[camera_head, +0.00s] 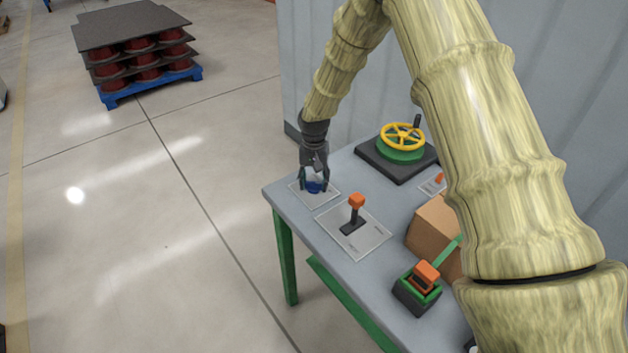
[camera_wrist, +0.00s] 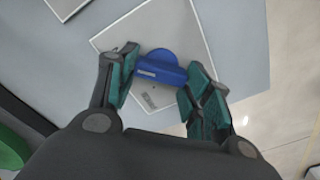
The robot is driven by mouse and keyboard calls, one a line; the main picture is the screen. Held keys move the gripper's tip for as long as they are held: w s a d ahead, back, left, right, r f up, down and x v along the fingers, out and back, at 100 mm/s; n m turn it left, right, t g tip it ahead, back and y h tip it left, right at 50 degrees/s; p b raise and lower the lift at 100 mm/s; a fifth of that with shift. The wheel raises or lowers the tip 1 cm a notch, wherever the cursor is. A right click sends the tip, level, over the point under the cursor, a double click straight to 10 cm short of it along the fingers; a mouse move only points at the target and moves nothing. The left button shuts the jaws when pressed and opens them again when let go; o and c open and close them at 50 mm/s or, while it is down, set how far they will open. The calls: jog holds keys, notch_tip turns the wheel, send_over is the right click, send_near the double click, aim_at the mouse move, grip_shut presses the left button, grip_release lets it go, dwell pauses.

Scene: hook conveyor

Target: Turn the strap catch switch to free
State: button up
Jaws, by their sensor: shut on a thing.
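The blue switch knob (camera_wrist: 158,66) sits on a light plate (camera_wrist: 112,38) and lies between my fingers in the wrist view. My gripper (camera_wrist: 157,78) is shut on the knob, with a teal-padded finger at each side. In the head view my gripper (camera_head: 315,186) points down over the plate at the table's far left corner, and the blue knob (camera_head: 314,187) shows partly between the fingers. The lettering on the plate is too small to read, so the switch's position cannot be told.
An orange-topped lever (camera_head: 355,203) stands on a plate close by. A yellow handwheel (camera_head: 402,137) is behind on a dark base. A cardboard box (camera_head: 428,228) and a green-and-orange device (camera_head: 421,283) are toward the right front. A pallet stack (camera_head: 135,45) stands far off on the floor.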

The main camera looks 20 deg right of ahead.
jog(key=shift+n, duration=0.4)
jog(key=n+b, duration=0.1)
jog(key=n, duration=0.7)
jog(key=shift+a, duration=0.15)
jog(key=n, duration=0.5)
jog(key=shift+s+a+n, duration=0.1)
jog(key=shift+n, duration=1.9)
jog(key=o, duration=1)
jog(key=shift+r, duration=0.1)
